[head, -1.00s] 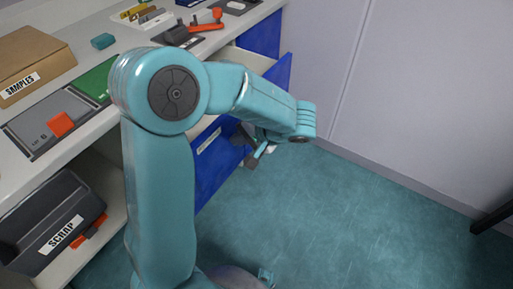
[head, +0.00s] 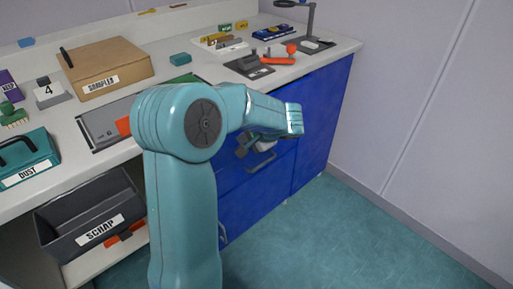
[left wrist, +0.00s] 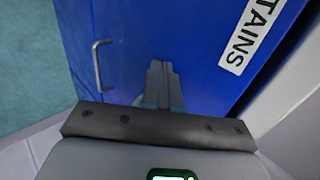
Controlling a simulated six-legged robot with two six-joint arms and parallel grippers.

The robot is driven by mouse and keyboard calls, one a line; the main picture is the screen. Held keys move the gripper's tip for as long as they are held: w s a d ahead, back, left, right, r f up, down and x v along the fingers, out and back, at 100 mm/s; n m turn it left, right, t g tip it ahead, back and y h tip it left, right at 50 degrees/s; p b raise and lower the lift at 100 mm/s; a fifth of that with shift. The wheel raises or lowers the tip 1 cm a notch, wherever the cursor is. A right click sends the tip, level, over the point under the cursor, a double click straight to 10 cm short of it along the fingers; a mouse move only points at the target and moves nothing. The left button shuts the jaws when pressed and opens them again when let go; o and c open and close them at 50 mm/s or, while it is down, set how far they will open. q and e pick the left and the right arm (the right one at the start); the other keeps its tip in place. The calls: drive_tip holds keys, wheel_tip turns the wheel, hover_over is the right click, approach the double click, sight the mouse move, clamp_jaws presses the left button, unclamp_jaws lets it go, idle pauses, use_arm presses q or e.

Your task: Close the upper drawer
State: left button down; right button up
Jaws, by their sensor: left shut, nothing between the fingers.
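The upper drawer (head: 284,163) has a blue front with a silver handle (head: 262,163). Its front looks flush, or nearly so, with the cabinet, and no drawer interior shows. My left gripper (head: 242,151) is shut and empty, in front of the upper drawer front near its handle. My forearm hides part of the drawer. My right gripper is not in view.
A lower blue drawer (head: 249,204) lies below. The scrap bin (head: 90,217) sits on a shelf at left. Floor (head: 285,240) at right is clear.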

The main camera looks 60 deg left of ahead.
sight(237, 132)
use_arm(q)
drive_tip(key=a, duration=0.3)
drive_tip(key=shift+s+a, duration=0.15)
drive_tip(key=shift+s, duration=0.25)
drive_tip(key=shift+a, duration=0.2)
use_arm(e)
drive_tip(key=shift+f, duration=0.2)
use_arm(q)
drive_tip(key=shift+s+a+r, duration=0.1)
drive_tip(key=shift+r, duration=0.1)
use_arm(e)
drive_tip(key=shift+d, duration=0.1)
